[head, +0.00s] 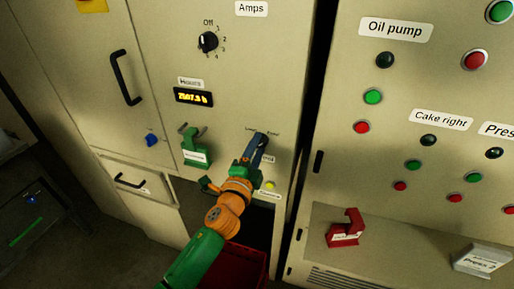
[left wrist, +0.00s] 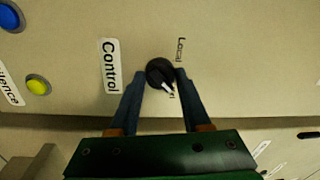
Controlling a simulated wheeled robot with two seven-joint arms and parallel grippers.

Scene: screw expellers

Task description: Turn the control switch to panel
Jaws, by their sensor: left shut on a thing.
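The control switch (left wrist: 158,71) is a round black knob with a white pointer, on the beige cabinet front in the left wrist view. Its Control label (left wrist: 110,66) lies to its left and its Local label (left wrist: 180,50) at its upper right. The pointer aims down and slightly right, toward a label mostly hidden by a finger. My left gripper (head: 261,139) reaches the panel, its two blue fingers on either side of the knob and shut on it. In the head view the fingers hide the knob. My right gripper is not in view.
A rotary Amps switch (head: 208,41) and a lit display (head: 193,97) sit above. The right cabinet carries buttons and a red switch (head: 345,228).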

